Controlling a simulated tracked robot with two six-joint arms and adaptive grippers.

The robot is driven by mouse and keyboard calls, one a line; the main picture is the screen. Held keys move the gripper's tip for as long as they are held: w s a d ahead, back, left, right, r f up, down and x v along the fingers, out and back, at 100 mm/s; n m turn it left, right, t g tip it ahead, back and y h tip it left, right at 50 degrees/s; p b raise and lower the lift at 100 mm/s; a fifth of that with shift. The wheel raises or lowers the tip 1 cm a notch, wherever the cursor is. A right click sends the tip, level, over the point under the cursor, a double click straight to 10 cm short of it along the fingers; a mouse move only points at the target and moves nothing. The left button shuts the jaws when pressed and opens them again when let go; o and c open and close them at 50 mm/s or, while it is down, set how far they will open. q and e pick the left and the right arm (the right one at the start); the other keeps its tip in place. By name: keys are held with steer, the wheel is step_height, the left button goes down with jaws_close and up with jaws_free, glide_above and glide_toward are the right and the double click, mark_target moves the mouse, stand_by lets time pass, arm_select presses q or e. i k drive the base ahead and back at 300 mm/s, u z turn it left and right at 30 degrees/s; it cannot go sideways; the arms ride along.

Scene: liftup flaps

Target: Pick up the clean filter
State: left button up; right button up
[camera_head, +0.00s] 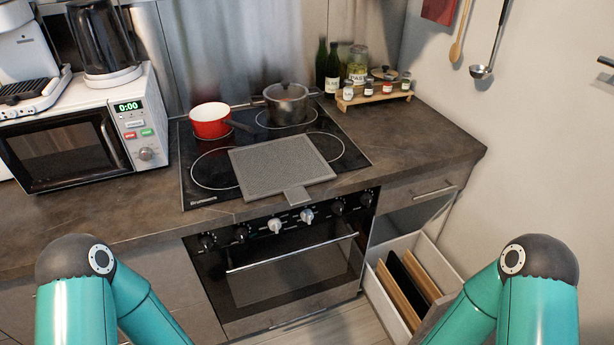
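A grey mesh filter (278,167), a flat square panel with a small tab (297,195) at its front edge, lies on the black cooktop (200,196). The tab reaches over the front edge of the cooktop toward the oven knobs. My two teal arms show at the lower left and lower right of the head view. Both grippers are outside the picture, and neither arm reaches the filter in view.
A red pot (209,122) and a dark lidded pot (287,103) stand behind the filter. A white microwave (145,118) is at left. Bottles and a spice rack (375,97) are at back right. An open drawer (379,297) holding boards sticks out at lower right.

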mark_target(287, 166)
steer(key=u, duration=0.15)
steer(key=i, duration=0.8)
steer(key=z, duration=0.25)
steer(key=k, duration=0.7)
steer(key=u, duration=0.3)
steer(key=i, duration=0.75)
steer(key=z, duration=0.25)
